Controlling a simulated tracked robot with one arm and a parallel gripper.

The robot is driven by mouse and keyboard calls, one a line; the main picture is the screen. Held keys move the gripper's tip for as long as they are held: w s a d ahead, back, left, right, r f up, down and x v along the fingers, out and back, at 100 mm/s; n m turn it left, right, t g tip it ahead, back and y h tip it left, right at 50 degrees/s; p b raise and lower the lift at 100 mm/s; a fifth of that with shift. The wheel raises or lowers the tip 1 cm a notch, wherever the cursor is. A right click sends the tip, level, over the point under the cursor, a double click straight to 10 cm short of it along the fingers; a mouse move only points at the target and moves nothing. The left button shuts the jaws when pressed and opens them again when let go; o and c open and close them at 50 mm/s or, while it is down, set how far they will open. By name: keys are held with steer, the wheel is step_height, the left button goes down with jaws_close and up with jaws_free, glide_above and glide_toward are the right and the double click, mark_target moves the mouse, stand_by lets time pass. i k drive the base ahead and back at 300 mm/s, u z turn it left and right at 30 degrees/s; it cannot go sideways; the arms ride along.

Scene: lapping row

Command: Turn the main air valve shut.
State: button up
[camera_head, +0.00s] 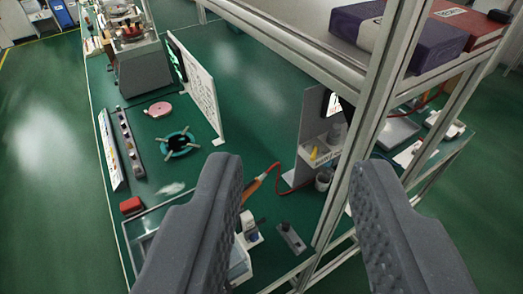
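My gripper (298,168) shows as two dark grey ribbed fingers in the lower middle. The fingers are wide apart with nothing between them, high above a green bench. I cannot make out a main air valve for certain. A small grey block with a dark knob (290,237) lies on the bench beyond and between the fingers; I cannot tell whether it is a valve. A red hose (277,174) runs on the bench to an orange-handled tool (251,190), partly behind the left finger.
A metal frame post (366,110) stands close, between the fingers' line and the right side. Its shelf carries a purple box (405,35) and a red box (475,25). A white panel (195,88), a teal ring (177,144) and a pink disc (159,109) are on the bench.

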mark_target(315, 148)
steer(key=u, duration=3.25)
steer(key=k, duration=1.9)
steer(key=z, duration=1.55)
steer(key=i, duration=0.95)
steer(key=z, duration=0.1)
